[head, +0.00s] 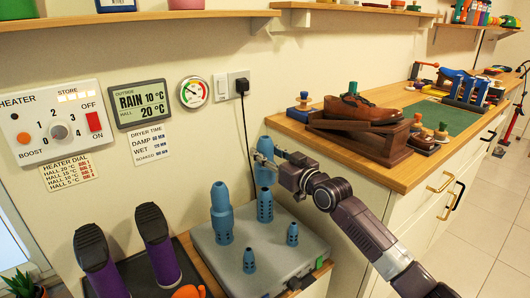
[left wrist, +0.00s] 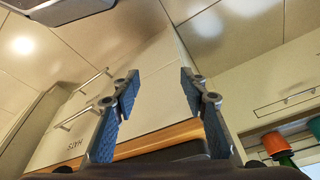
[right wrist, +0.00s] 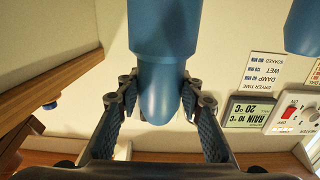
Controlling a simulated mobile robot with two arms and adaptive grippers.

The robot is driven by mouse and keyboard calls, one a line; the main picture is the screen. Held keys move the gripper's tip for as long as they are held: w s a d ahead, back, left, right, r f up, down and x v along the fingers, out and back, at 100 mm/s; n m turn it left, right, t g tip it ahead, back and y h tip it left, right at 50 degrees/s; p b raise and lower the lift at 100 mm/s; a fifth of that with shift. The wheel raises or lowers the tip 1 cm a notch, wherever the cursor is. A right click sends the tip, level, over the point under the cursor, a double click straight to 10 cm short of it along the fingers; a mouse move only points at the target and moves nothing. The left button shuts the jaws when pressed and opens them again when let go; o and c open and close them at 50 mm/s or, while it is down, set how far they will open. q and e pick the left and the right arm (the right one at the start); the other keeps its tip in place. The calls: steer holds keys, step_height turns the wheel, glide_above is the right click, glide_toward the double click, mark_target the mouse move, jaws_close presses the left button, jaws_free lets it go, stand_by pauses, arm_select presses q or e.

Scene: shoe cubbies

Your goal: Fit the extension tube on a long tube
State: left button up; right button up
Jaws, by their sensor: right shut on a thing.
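A blue extension tube (head: 265,174) with a rounded top and wider lower part stands upright in line with a perforated blue long tube (head: 265,207) on the grey dryer box (head: 222,262). I cannot tell whether it is fully seated. My right gripper (head: 268,160) is shut on its narrow upper part. In the right wrist view the extension tube (right wrist: 160,60) is between the fingers (right wrist: 161,95). Left of it stands another tall blue tube with a wider middle (head: 221,212). My left gripper (left wrist: 158,85) is open and empty, seen only in its wrist view.
Two short perforated tubes (head: 250,260) (head: 292,234) stand at the box's front. Purple boots (head: 158,244) stand to the left. A wooden counter (head: 400,178) with a brown shoe (head: 362,108) is at the right. A shelf (head: 130,18) runs above.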

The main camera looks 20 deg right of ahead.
arm_select(q)
steer(key=shift+s+r, duration=0.4)
steer(key=shift+r, duration=0.2)
arm_select(e)
steer(key=shift+f, duration=0.45)
arm_select(q)
steer(key=shift+b, duration=0.3)
arm_select(e)
steer(key=shift+f+b, duration=0.3)
steer(key=shift+f, duration=0.25)
arm_select(q)
steer(key=shift+w+r+t+b, duration=0.35)
steer(key=shift+r+b, duration=0.1)
steer(key=shift+r, duration=0.1)
arm_select(e)
steer(key=shift+f, duration=0.5)
arm_select(q)
steer(key=shift+w+f, duration=0.1)
arm_select(e)
steer(key=shift+f, duration=0.25)
arm_select(q)
steer(key=shift+w+d+f+b, duration=0.15)
steer(key=shift+w+b, duration=0.1)
steer(key=shift+b, duration=0.15)
arm_select(e)
steer(key=shift+f, duration=0.3)
